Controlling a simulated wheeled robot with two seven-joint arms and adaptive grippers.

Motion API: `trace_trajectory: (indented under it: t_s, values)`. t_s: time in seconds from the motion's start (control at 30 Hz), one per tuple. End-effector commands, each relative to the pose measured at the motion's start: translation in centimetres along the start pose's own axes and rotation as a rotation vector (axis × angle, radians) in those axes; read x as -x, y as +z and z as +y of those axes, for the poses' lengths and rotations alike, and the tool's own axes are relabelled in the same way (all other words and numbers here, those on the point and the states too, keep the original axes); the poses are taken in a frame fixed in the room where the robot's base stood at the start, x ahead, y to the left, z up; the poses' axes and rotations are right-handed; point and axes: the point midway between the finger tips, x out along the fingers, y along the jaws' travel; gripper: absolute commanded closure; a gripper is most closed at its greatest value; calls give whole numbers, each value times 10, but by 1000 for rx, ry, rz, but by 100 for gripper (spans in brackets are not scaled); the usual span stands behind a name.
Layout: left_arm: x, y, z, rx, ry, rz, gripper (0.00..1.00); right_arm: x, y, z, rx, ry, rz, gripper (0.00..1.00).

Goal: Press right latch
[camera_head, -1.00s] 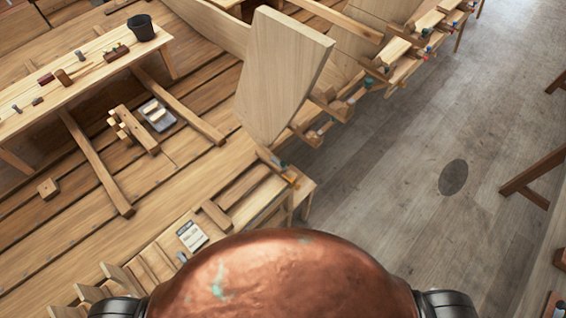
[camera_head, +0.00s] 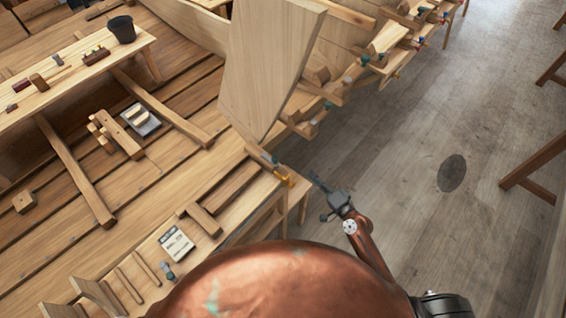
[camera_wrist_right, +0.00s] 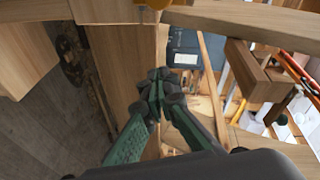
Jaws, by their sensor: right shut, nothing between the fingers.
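My right gripper (camera_head: 316,180) shows in the head view beyond my copper-coloured body, just right of the bench's end and over the floor gap. In the right wrist view its green fingers (camera_wrist_right: 160,84) are shut with nothing between them. Beyond the fingertips there is a dark blue-grey case-like object (camera_wrist_right: 183,39) with a pale label, partly hidden by wood and the fingers. I cannot pick out a right latch in either view. My left gripper is not in view.
The wooden bench (camera_head: 150,250) ends left of my right gripper, with an orange clamp (camera_head: 284,176) at its corner. A tall plank (camera_head: 265,65) stands behind. In the wrist view a beam (camera_wrist_right: 250,22) crosses above the fingers.

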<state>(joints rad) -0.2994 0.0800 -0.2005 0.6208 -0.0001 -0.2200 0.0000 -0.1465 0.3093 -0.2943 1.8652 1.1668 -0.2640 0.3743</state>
Motion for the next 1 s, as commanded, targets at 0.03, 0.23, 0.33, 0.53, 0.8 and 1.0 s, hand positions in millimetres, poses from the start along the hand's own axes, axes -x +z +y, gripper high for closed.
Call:
trace_trajectory:
  t_s: [0.03,0.23,0.33,0.53,0.8,1.0]
  values:
    - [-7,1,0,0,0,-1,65,-4,3,-22,-29,-52,-10,100]
    - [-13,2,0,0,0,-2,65,-7,10,-78,-105,-162,-41,100]
    - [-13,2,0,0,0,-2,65,-6,12,-86,-115,-175,-46,100]
    - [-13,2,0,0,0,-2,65,-7,11,-86,-115,-175,-46,100]
    - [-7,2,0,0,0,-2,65,-19,11,-89,-115,-175,-45,100]
    - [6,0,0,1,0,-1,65,-55,12,-98,-115,-176,-45,100]
